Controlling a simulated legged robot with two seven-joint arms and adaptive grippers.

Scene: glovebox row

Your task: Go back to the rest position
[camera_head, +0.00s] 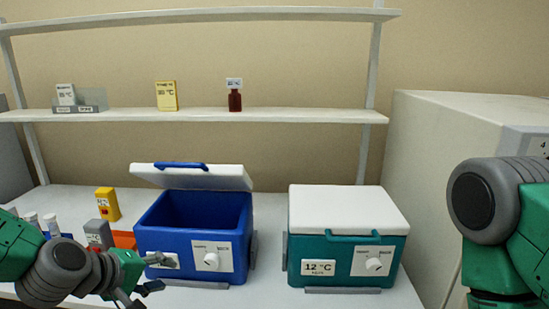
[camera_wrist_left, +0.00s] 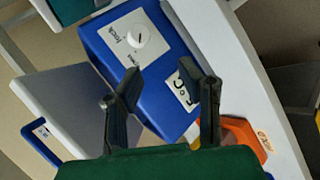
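My left gripper (camera_head: 155,275) is in front of the blue cooler's lower left front. In the left wrist view its two fingers (camera_wrist_left: 166,88) stand apart with nothing between them. It is open. The blue cooler (camera_head: 218,245) has a white front panel with a dial, and its white lid (camera_head: 205,177) is raised. It also shows in the left wrist view (camera_wrist_left: 108,65). My right arm shows at the right edge of the head view, but its gripper is not in view.
A teal cooler (camera_head: 348,247) with its white lid shut stands to the right. An orange item (camera_head: 124,239), a yellow box (camera_head: 108,203) and white-capped tubes (camera_head: 32,219) are near my left arm. A shelf (camera_head: 200,115) holds small boxes and a brown bottle (camera_head: 235,100). A large grey cabinet (camera_head: 450,140) stands right.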

